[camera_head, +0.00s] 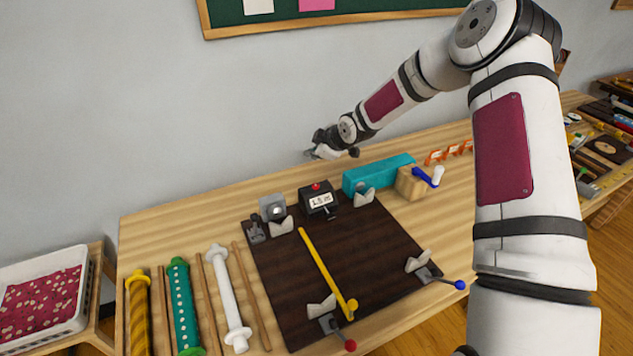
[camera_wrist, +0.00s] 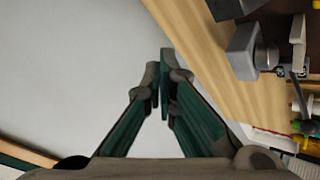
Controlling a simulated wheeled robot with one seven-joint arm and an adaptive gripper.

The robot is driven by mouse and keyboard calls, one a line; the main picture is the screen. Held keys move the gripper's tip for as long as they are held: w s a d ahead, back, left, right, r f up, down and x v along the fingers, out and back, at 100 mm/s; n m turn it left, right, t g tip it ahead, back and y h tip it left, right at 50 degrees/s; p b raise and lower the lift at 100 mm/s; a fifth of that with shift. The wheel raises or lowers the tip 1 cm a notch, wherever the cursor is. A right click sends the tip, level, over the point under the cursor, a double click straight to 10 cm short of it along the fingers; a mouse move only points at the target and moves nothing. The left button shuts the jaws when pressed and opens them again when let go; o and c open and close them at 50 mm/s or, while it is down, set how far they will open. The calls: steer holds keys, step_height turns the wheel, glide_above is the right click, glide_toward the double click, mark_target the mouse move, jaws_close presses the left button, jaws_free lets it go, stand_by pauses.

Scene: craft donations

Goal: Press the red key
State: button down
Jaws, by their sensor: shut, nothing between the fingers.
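A small black box (camera_head: 319,201) with a white label stands at the back of the dark board. A red key (camera_head: 316,187) sits on its top. My gripper (camera_head: 313,154) is in the air above and behind the box, in front of the wall. In the wrist view my gripper (camera_wrist: 165,85) has its fingers together with nothing between them. The fingertips are well apart from the box and point toward the wall and table edge. I cannot make out the red key in the wrist view.
The dark board (camera_head: 375,255) carries a yellow rod (camera_head: 324,265), pale clamps, a red-knobbed lever (camera_head: 337,330) and a blue-knobbed lever (camera_head: 440,278). A grey block (camera_head: 271,207) stands left of the box, a teal block (camera_head: 378,174) right. Rolls lie at left.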

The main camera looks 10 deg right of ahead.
mark_target(314, 186)
steer(key=shift+w+f, duration=0.1)
steer(key=shift+w, duration=0.05)
steer(key=shift+f, duration=0.15)
steer(key=shift+f+b, duration=0.7)
steer(key=shift+f, duration=3.6)
steer(key=shift+f, duration=0.1)
steer(key=shift+f, duration=0.3)
steer(key=shift+f, duration=0.5)
steer(key=shift+r, duration=0.95)
steer(key=shift+r, duration=0.1)
